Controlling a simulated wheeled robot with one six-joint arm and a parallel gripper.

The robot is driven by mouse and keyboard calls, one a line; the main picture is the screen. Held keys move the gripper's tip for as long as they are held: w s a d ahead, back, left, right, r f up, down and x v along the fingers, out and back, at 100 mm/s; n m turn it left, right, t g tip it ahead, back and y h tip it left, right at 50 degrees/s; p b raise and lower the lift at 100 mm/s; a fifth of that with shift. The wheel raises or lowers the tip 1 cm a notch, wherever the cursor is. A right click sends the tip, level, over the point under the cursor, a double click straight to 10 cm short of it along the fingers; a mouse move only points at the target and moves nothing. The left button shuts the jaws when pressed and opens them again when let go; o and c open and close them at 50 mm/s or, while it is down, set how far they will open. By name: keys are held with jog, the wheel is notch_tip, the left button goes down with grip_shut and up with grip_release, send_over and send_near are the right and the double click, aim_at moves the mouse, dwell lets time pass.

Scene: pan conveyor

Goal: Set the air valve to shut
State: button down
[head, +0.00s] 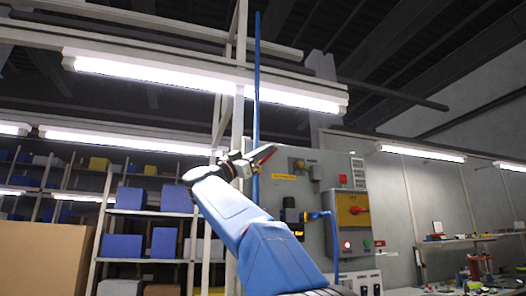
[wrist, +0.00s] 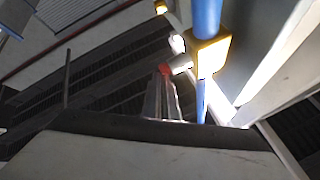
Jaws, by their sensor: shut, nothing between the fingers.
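The air valve has a brass body (wrist: 210,53) on a vertical blue pipe (wrist: 207,15) in the wrist view. Its red lever (head: 264,155) shows in the head view, slanting up to the right across the pipe. In the wrist view only a small red part (wrist: 165,69) shows, beside the pale stem; the rest of the lever is hidden. My gripper (head: 246,161) is shut and empty, close to the valve on its left in the head view. Its fingertips (wrist: 163,78) lie just by the red part in the wrist view. I cannot tell whether they touch it.
A grey panel (head: 309,166) with a yellow switch box (head: 353,210) stands right of the pipe. Shelves with blue bins (head: 131,198) stand to the left, and a brown box (head: 40,258) is at the lower left. A bench with small items (head: 459,238) is far right.

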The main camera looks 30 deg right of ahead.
jog(key=shift+d+f, duration=0.1)
jog(key=shift+d, duration=0.2)
jog(key=shift+s+d+f, duration=0.15)
jog(key=shift+d, duration=0.15)
jog(key=shift+y, duration=0.3)
jog(key=shift+d+f+m+y, duration=0.25)
jog(key=shift+d+m+y, duration=0.05)
jog(key=shift+y, duration=0.4)
jog(key=shift+s+d, duration=0.1)
jog(key=shift+d+f, duration=0.3)
jog(key=shift+f, duration=0.2)
dwell(1.0)
jog(key=shift+s, duration=0.1)
